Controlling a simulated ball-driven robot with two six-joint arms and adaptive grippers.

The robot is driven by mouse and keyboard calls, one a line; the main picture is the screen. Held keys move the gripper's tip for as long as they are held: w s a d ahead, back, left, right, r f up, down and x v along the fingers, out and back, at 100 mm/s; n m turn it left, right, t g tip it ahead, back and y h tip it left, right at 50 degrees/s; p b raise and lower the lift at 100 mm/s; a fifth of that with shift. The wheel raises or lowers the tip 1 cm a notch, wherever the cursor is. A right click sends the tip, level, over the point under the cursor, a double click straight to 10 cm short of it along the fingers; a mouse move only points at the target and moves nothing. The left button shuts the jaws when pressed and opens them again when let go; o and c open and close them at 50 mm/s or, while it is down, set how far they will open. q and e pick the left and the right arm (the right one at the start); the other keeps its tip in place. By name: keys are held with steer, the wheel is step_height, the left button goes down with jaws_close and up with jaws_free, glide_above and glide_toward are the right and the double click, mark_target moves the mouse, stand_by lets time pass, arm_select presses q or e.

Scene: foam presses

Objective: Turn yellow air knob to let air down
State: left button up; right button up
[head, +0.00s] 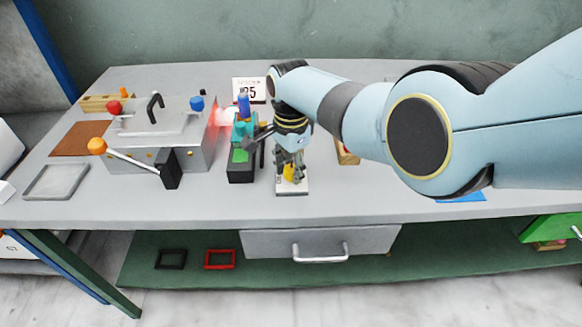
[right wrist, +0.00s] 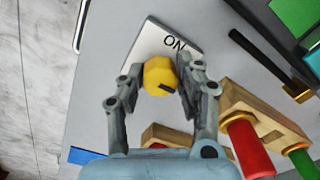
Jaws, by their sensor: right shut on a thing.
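The yellow air knob (right wrist: 158,75) stands on a white plate (right wrist: 158,40) with the letters "ON" on it. My right gripper (right wrist: 160,80) is shut on the knob, with one finger on each side of it. A dark mark shows on the knob's lower right side. In the head view my right gripper (head: 290,172) points down over the white plate (head: 292,190), and a bit of the yellow knob (head: 289,173) shows between the fingers. My left gripper is in neither view.
Left of the plate is a dark press with a green block (head: 240,156). Further left is a metal box press (head: 155,130) with an orange-ended lever (head: 97,146). A wooden rack with red and green handles (right wrist: 262,120) is close to my right gripper.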

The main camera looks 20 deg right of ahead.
mark_target(291, 168)
stand_by(0.4)
steer(key=o, duration=1.1)
steer(key=shift+o, duration=0.2)
steer(key=shift+r, duration=0.1)
step_height(291, 168, up, 12)
